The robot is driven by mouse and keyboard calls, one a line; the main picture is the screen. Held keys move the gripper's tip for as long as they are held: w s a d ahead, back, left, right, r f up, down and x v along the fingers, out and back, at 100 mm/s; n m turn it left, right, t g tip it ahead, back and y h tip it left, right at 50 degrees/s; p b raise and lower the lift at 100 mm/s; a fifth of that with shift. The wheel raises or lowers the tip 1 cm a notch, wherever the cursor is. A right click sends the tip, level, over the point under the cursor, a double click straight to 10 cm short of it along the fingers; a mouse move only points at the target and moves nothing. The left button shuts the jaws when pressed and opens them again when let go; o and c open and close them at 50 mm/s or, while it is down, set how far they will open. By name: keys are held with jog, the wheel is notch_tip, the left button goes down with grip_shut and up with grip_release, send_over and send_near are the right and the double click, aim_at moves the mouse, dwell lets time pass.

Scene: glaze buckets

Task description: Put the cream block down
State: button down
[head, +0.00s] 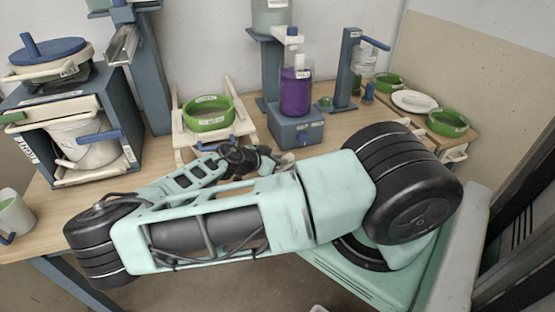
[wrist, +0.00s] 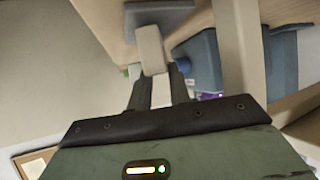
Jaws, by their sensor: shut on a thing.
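The cream block (wrist: 150,46) is at the tips of my gripper (wrist: 158,78) in the wrist view, between its two dark fingers, which are shut on it. In the head view my gripper (head: 262,160) is over the front part of the wooden table (head: 350,127), between the cream stand with a green bowl and the blue dispenser base. I cannot clearly make out the block there, and my arm hides part of the table. I cannot tell whether the block touches the table.
A green bowl (head: 208,113) sits on a cream stand just behind my gripper. A purple bottle (head: 295,92) stands on a blue base (head: 296,130) to the right. A blue rack (head: 125,120) with a white bucket (head: 86,142) is at left. Green bowls (head: 447,123) stand far right.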

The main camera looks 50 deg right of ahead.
jog(key=shift+f, duration=0.25)
jog(key=c, duration=1.3)
grip_release()
